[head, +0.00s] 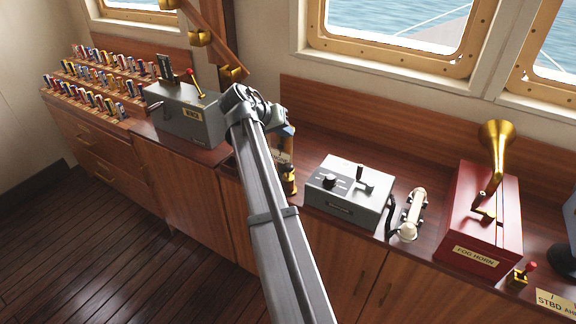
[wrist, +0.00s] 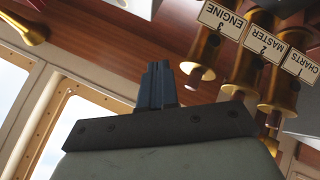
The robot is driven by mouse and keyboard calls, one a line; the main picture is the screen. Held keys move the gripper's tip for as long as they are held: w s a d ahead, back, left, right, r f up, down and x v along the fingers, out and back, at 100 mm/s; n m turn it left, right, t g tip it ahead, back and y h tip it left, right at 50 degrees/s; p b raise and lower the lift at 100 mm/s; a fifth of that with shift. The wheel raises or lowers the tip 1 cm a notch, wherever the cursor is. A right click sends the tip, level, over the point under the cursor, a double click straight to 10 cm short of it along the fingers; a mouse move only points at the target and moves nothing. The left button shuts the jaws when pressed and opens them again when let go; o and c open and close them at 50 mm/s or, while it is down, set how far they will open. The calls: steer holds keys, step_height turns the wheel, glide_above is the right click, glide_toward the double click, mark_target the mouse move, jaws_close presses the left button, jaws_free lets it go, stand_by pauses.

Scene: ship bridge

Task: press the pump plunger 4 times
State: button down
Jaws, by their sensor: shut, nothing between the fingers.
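My gripper (wrist: 158,70) shows in the wrist view with its dark fingers together and nothing between them. In the head view my arm reaches up over the counter, and I cannot make out the fingertips there. A brass and amber object (head: 288,180) stands on the counter just right of my arm, partly hidden by it. I cannot tell whether it is the pump, and no plunger is clearly visible.
Brass voice pipes (wrist: 240,85) with labels appear beside the fingers in the wrist view. A grey lever box (head: 185,115) is left of my arm. A grey control box (head: 345,190), a handset (head: 413,212) and a red fog horn (head: 482,215) are to the right.

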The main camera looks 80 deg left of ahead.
mark_target(285, 166)
steer(key=shift+f, duration=0.15)
steer(key=shift+f, duration=4.3)
steer(key=shift+f, duration=0.15)
steer(key=shift+f, duration=0.25)
